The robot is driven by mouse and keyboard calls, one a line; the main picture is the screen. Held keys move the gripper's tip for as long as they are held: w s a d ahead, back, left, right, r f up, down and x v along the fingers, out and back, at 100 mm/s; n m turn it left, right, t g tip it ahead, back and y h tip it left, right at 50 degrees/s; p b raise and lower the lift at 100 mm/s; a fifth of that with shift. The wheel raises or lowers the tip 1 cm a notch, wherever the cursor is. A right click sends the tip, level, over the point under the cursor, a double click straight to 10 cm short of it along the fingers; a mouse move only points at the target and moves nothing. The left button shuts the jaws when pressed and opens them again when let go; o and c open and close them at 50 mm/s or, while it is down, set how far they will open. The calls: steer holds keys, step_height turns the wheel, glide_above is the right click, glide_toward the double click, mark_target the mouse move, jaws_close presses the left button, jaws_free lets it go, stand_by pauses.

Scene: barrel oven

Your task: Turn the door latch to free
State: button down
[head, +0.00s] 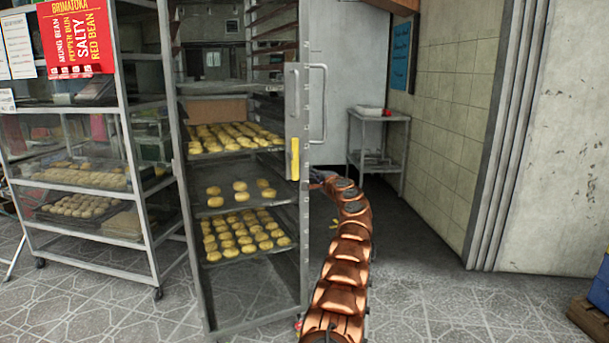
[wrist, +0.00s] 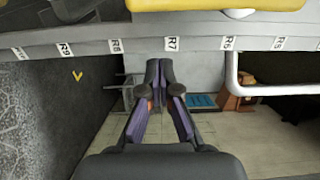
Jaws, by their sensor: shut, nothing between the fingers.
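The door (head: 305,235) of the tall glass cabinet stands in the middle of the head view. A yellow latch bar (head: 295,159) sits upright on its edge, below a grey bracket. In the wrist view the yellow bar (wrist: 215,5) runs along the top edge, cut off by the frame. My gripper (head: 318,177) is just right of the door edge, near the bar's lower end; my arm partly hides it. In the wrist view my gripper (wrist: 158,68) is shut and empty, its tips near the labelled door strip (wrist: 150,46). I cannot tell whether it touches.
A pale loop handle (head: 323,105) stands out from the door above my gripper, and also shows in the wrist view (wrist: 232,85). Trays of buns (head: 240,230) fill the cabinet. A bun rack (head: 140,210) stands left, a small metal table (head: 379,140) behind right.

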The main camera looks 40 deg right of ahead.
mark_target(300, 171)
steer(key=shift+w, duration=0.2)
steer(key=shift+w+a+b, duration=0.4)
steer(key=shift+w+a, duration=0.15)
steer(key=shift+a, duration=0.25)
steer(key=shift+w+a+b, duration=0.35)
steer(key=shift+w+a, duration=0.2)
steer(key=shift+a, duration=0.25)
steer(key=shift+a+f, duration=0.1)
